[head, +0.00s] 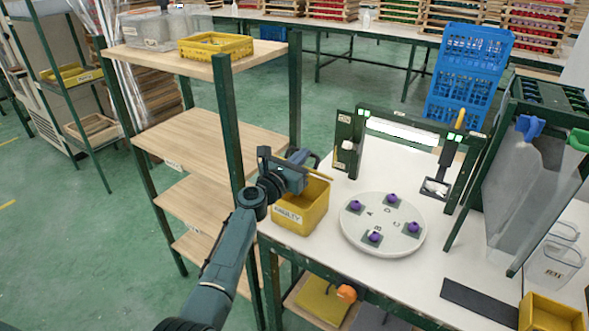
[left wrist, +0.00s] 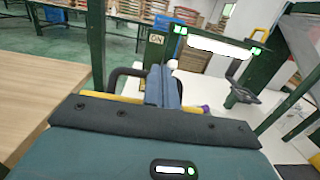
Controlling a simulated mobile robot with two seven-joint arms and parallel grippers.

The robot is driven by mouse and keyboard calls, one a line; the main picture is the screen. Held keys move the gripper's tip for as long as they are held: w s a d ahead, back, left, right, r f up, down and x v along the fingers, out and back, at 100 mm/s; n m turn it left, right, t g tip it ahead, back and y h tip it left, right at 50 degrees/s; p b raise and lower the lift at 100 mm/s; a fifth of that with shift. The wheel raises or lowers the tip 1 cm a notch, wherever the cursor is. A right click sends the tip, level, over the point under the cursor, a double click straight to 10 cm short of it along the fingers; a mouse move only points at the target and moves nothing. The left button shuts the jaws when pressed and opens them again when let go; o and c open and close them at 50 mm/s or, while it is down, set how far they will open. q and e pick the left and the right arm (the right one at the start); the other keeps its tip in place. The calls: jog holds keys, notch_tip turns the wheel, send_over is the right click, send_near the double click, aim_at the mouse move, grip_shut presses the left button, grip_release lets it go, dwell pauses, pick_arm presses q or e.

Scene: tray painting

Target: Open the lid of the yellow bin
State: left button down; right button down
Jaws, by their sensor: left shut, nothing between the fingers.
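The yellow bin (head: 292,217), labelled "FAULTY", stands at the left end of the white table. My left gripper (head: 304,163) is directly above it, at its back edge, and hides much of its top. In the left wrist view my left gripper (left wrist: 163,86) has its two blue-grey fingers together with nothing between them. Yellow strips of the bin (left wrist: 90,93) show behind the gripper body there. A dark curved bar shows beside the fingers, and I cannot tell what it belongs to. I cannot make out the lid or its position. My right gripper is not in view.
A white round turntable (head: 355,234) with several purple-knobbed pieces stands right of the bin. A dark green lit frame (head: 345,128) stands behind it. A green-posted wooden shelf (head: 205,133) is close on the left. Blue crates (head: 470,50) stand at the back.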

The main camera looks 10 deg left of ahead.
pick_arm(q)
jog(key=shift+w+d+r, duration=0.2)
jog(key=shift+w+r, duration=0.1)
jog(key=shift+w, duration=0.2)
jog(key=shift+w+d+r, duration=0.15)
jog(key=shift+w+r, duration=0.15)
jog(key=shift+w, duration=0.2)
jog(key=shift+s, duration=0.15)
dwell(0.5)
